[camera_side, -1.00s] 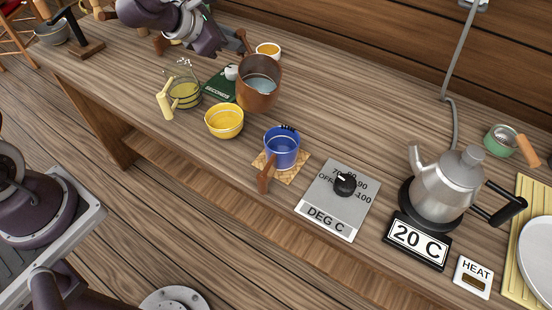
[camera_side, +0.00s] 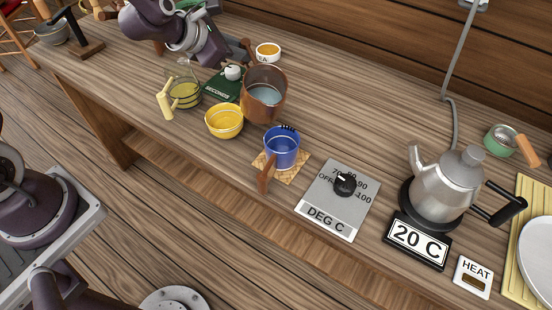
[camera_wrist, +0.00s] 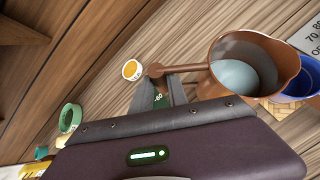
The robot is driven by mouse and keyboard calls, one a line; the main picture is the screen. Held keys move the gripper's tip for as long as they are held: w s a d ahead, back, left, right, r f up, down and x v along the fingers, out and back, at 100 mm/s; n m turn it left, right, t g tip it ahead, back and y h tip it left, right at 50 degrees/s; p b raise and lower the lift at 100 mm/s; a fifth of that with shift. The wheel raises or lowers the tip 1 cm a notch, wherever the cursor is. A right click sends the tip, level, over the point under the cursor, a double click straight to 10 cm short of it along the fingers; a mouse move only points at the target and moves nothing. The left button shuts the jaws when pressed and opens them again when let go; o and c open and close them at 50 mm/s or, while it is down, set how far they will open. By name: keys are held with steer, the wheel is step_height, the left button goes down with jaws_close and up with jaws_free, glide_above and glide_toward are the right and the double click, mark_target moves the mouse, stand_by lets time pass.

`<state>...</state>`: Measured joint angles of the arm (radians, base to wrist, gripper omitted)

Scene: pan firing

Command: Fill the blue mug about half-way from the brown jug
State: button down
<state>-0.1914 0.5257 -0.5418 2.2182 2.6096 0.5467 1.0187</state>
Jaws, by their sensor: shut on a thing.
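The brown jug (camera_side: 264,105) holds pale bluish liquid and is tilted slightly, above the table between the yellow bowl and the blue mug. My gripper (camera_side: 247,50) is shut on the jug's handle, behind the jug in the side view. In the wrist view the jug (camera_wrist: 215,85) extends to the right from its handle (camera_wrist: 178,69). The blue mug (camera_side: 283,150) stands upright on a woven coaster (camera_side: 297,172), just in front and right of the jug, its brown handle toward the front. The mug (camera_wrist: 308,80) is partly hidden behind the jug in the wrist view.
A yellow bowl (camera_side: 224,121) and a glass pitcher (camera_side: 185,93) stand left of the mug. A temperature dial plate (camera_side: 338,205) lies to its right, then a steel kettle (camera_side: 446,185). A green seconds timer (camera_side: 222,86) and a small cup (camera_side: 268,52) are behind.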

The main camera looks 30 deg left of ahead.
mark_target(243, 43)
steer(key=shift+s+d, duration=0.2)
steer(key=shift+d, duration=0.15)
steer(key=shift+d+f, duration=0.1)
steer(key=shift+s+d+f, duration=0.1)
steer(key=shift+s+d, duration=0.15)
stand_by(0.3)
steer(key=shift+s+d+r+m+t+y, duration=0.15)
steer(key=shift+r+m+t+y, duration=0.1)
steer(key=shift+r, duration=0.35)
steer(key=shift+s+d+r+m+t+y, duration=0.1)
steer(key=shift+d+r+m+t+y, duration=0.1)
steer(key=shift+r, duration=0.35)
steer(key=shift+s+d+r+m+t+y, duration=0.15)
steer(key=shift+r+t+y, duration=0.1)
steer(key=shift+r, duration=0.35)
steer(key=shift+w, duration=0.1)
steer(key=shift+s+d+r+m+t+y, duration=0.25)
steer(key=shift+d+r+m+t+y, duration=0.05)
steer(key=shift+d+t+y, duration=0.15)
steer(key=shift+s+d+r, duration=0.1)
steer(key=shift+s+d, duration=0.05)
steer(key=shift+d, duration=0.05)
